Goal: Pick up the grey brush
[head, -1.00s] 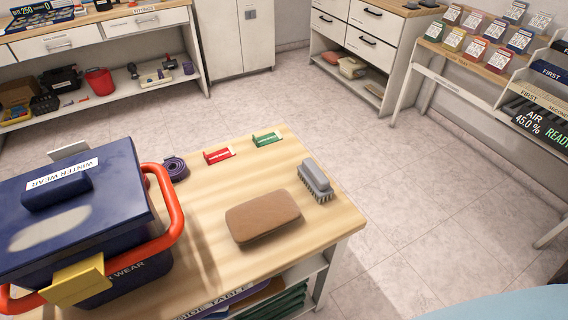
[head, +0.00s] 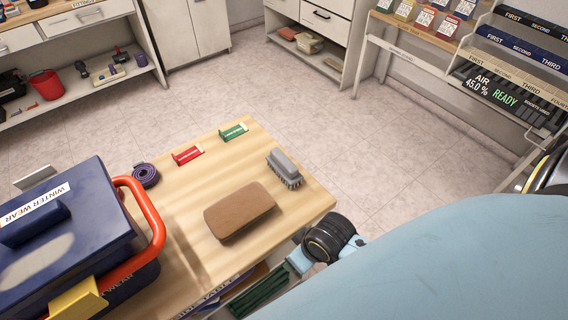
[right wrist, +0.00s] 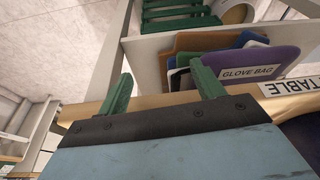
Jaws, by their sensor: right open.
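The grey brush (head: 285,168) lies near the far right corner of the wooden table (head: 180,225), with its bristles low on the side. It is not seen in the right wrist view. My right gripper (right wrist: 162,82) is open and empty, with two green fingers spread apart. It is in front of the table's edge and lower shelf, apart from the brush. In the head view, part of my right arm (head: 440,260) fills the lower right. My left gripper is not in view.
A brown block (head: 240,210) lies beside the brush. A blue lidded box (head: 60,215) with an orange handle fills the left. A purple glove bag (right wrist: 238,70) sits on the shelf.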

